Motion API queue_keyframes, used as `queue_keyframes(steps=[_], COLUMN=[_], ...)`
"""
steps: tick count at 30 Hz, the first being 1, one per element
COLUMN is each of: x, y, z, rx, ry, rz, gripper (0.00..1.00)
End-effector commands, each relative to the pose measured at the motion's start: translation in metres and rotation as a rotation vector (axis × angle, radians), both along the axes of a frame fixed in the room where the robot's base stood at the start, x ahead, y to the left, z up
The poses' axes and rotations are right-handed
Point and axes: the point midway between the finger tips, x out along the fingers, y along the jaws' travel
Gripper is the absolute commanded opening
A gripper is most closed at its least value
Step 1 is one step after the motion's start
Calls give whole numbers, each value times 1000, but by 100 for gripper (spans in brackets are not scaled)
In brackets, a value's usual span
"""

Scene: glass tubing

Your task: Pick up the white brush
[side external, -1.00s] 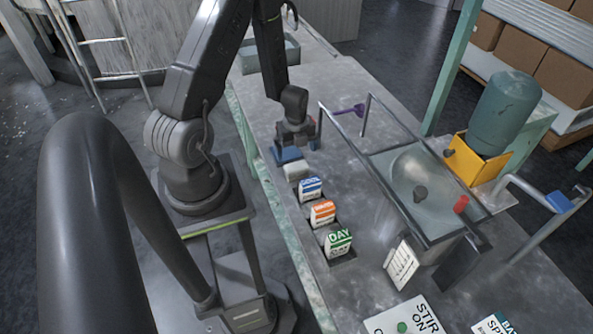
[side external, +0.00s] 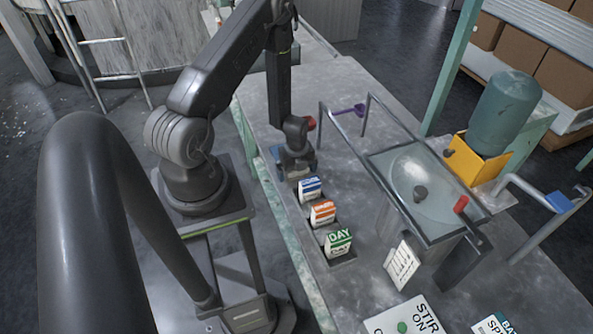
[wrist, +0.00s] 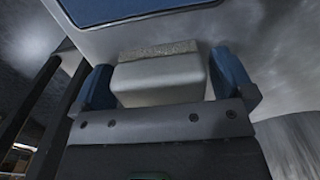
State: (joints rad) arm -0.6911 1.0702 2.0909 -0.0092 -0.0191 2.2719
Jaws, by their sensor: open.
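The white brush (wrist: 160,82) is a pale block with a rough grey strip along its far edge. In the wrist view it sits between the two blue fingers of my gripper (wrist: 165,86), with a small gap seen on the right side. My gripper is open around it, and the brush is not clearly lifted. In the side view my gripper (side external: 298,173) is low over the bench, just behind the row of small boxes. It hides most or all of the brush there.
A blue-labelled box (side external: 310,188), an orange-labelled box (side external: 323,212) and a green DAY box (side external: 338,242) stand in a row close in front of my gripper. A blue pad (wrist: 125,10) lies beyond the brush. A metal-framed basin (side external: 420,185) stands right.

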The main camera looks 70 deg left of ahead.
Motion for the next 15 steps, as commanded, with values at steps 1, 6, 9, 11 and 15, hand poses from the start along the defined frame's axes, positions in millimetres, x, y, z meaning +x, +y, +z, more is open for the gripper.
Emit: queue_keyframes(steps=[1,6,9,11,15], x=[0,0,0,0,0], y=[0,0,0,0,0], z=[0,0,0,0,1], rx=[0,0,0,0,0], ry=[0,0,0,0,0], rz=[0,0,1,1,1], gripper=[100,87,77,71,58])
